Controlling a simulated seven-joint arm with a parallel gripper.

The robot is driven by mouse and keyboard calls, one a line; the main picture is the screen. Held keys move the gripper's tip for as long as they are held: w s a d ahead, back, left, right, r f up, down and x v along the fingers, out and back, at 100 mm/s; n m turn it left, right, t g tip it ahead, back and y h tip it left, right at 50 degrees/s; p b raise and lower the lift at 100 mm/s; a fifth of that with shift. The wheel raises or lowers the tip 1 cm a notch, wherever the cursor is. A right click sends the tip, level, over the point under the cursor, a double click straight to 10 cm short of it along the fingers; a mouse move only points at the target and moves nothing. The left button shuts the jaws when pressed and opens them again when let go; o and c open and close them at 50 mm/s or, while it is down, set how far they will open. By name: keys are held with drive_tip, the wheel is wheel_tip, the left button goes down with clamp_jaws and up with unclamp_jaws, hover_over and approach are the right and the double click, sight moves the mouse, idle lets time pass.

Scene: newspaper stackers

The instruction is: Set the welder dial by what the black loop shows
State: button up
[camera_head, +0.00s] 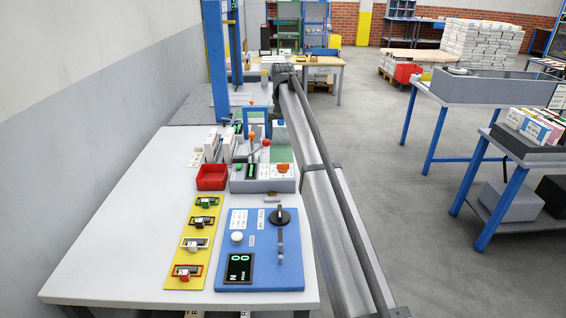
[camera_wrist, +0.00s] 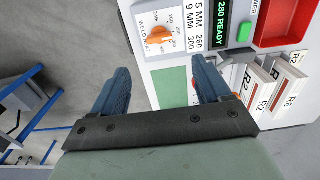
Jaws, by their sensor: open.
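The welder is a pale box (camera_head: 262,186) at the far part of the white bench. Its orange dial (camera_head: 283,168) also shows in the wrist view (camera_wrist: 159,35), with a printed scale around it. Beside it a label reads 5 MM 260 and 9 MM 300, and a green display (camera_wrist: 222,12) reads 280 READY. My gripper (camera_wrist: 159,68) is open and empty. In the wrist picture the dial lies just beyond the gap between its blue fingertips, apart from them. I cannot make out the black loop for certain. The dial's exact pointing is too small to read.
A red tray (camera_head: 211,188) stands left of the welder. Nearer are a yellow strip (camera_head: 184,280) with several small fittings and a blue board (camera_head: 270,270) with a black knob and display. Labelled upright cards (camera_wrist: 262,95) stand close to my right finger. Bare bench lies at left.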

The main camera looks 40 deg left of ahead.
sight(283, 164)
wheel_tip(283, 164, down, 12)
idle(0.5)
drive_tip(key=c, duration=1)
